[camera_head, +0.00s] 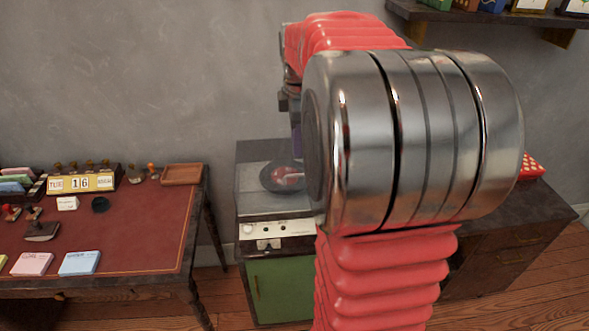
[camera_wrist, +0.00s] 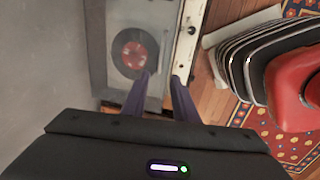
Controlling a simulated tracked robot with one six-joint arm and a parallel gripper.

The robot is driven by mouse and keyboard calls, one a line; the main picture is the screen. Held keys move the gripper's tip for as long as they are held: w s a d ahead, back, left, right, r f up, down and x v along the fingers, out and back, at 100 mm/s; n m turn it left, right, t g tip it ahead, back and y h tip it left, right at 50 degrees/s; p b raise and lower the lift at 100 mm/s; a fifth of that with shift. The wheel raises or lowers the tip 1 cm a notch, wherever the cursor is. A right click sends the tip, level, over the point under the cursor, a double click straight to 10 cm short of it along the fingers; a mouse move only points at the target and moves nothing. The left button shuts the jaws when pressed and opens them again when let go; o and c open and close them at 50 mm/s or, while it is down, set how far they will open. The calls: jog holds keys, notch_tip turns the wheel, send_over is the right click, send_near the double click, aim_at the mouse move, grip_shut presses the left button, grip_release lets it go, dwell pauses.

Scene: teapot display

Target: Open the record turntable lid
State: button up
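The record turntable (camera_head: 275,228) stands on a green cabinet, with a pale front panel with knobs. Its see-through lid (camera_head: 252,197) appears to be down over a dark record with a red label (camera_head: 283,178). In the wrist view the record (camera_wrist: 135,52) shows through the lid, and the front panel (camera_wrist: 186,45) runs along its right side. My gripper (camera_wrist: 160,76) is open and empty, its two purple fingers apart over the turntable's front part. Whether a finger touches the lid I cannot tell. In the head view my arm hides most of the gripper and the turntable's right side.
A desk (camera_head: 140,235) with a red top, stamps and a date block (camera_head: 82,182) stands at left. The green cabinet (camera_head: 280,288) is under the turntable. A dark cabinet (camera_head: 510,240) is at right, and a shelf (camera_head: 490,18) hangs above.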

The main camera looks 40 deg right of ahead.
aim_at(296, 175)
jog(key=f, duration=0.3)
jog(key=w+d+f, duration=0.1)
jog(key=f, duration=0.3)
jog(key=w+f, duration=0.1)
jog(key=f, duration=0.3)
jog(key=shift+d+f, duration=0.15)
jog(key=shift+f, duration=0.1)
grip_shut()
jog(key=shift+r, duration=0.1)
dwell(0.9)
jog(key=shift+w+r, duration=0.1)
jog(key=shift+r, duration=0.05)
